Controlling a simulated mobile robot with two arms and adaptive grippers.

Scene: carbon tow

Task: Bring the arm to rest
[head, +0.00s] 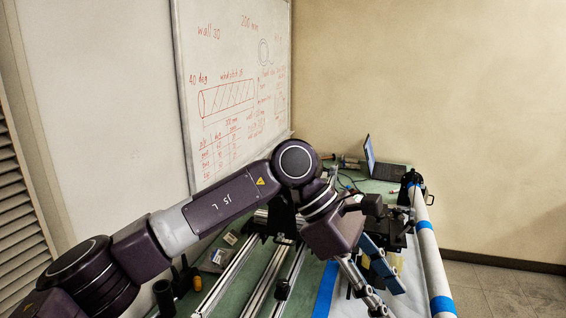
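My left arm, dark purple and grey, comes in from the lower left and bends down over the workbench (215,265). Its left gripper (374,283) points down and to the right near the white tube with blue bands (427,248). Metal finger parts and blue-grey pieces overlap there, so I cannot tell how far the fingers are apart or whether anything is between them. My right gripper is not in view.
Metal rails (277,278) run along the green bench. An open laptop (384,162) stands at its far end, near a dark clamp or stand (411,187). A whiteboard (236,85) with red writing is behind. Floor (510,287) is clear at the right.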

